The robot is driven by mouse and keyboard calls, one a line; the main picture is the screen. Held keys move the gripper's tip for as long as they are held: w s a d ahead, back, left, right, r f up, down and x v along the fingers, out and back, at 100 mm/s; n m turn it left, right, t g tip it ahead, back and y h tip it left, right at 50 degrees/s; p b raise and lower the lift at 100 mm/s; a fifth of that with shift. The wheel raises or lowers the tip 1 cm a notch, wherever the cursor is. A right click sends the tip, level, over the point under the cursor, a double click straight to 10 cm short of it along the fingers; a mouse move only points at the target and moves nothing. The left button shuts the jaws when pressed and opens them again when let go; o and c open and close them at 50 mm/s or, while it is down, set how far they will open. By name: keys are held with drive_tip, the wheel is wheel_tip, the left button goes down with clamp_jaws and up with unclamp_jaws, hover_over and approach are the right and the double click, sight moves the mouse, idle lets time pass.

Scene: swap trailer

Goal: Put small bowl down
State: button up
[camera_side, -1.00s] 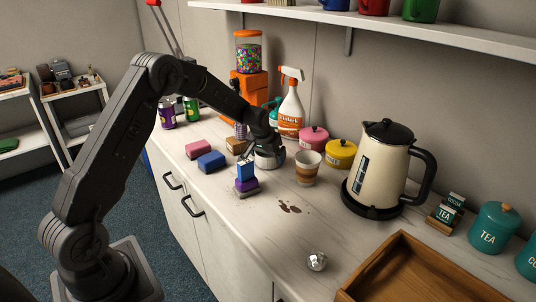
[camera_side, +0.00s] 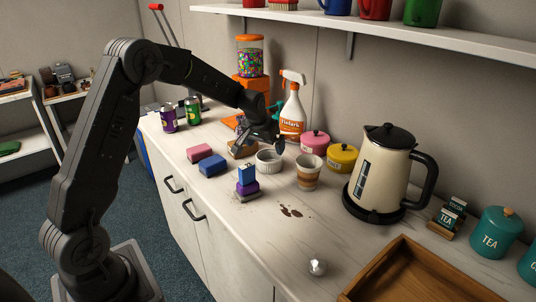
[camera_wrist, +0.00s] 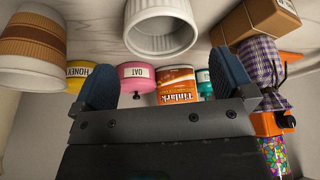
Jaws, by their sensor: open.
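The small bowl (camera_side: 269,161) is white with ribbed sides. It stands upright on the counter, between a wooden box and a striped paper cup. In the wrist view the small bowl (camera_wrist: 161,28) shows at the top, beyond my fingertips and clear of them. My gripper (camera_side: 262,139) is above the bowl and a little behind it in the side view. In the wrist view my gripper (camera_wrist: 165,85) has its two dark blue fingers wide apart with nothing between them.
The paper cup (camera_side: 308,172) stands close right of the bowl, with pink (camera_side: 314,142) and yellow canisters (camera_side: 341,157) behind. A spray bottle (camera_side: 293,108) stands at the back.

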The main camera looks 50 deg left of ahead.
drive_tip(key=s+d+r+m, duration=0.1)
drive_tip(key=s+d+r, duration=0.75)
drive_tip(key=r, duration=0.35)
drive_tip(key=s+d+m, duration=0.1)
drive_tip(key=s+d, duration=0.2)
drive_tip(key=s, duration=0.5)
drive_tip(key=s+d+r+m+t+h, duration=0.1)
drive_tip(key=s+d, duration=0.3)
drive_tip(key=s, duration=0.3)
drive_tip(key=s+d+m, duration=0.1)
drive_tip(key=s+d, duration=0.2)
drive_tip(key=s, duration=0.5)
drive_tip(key=shift+s+d+r+h, duration=0.2)
drive_tip(key=shift+s+r+h, duration=0.1)
drive_tip(key=shift+r+h, duration=0.1)
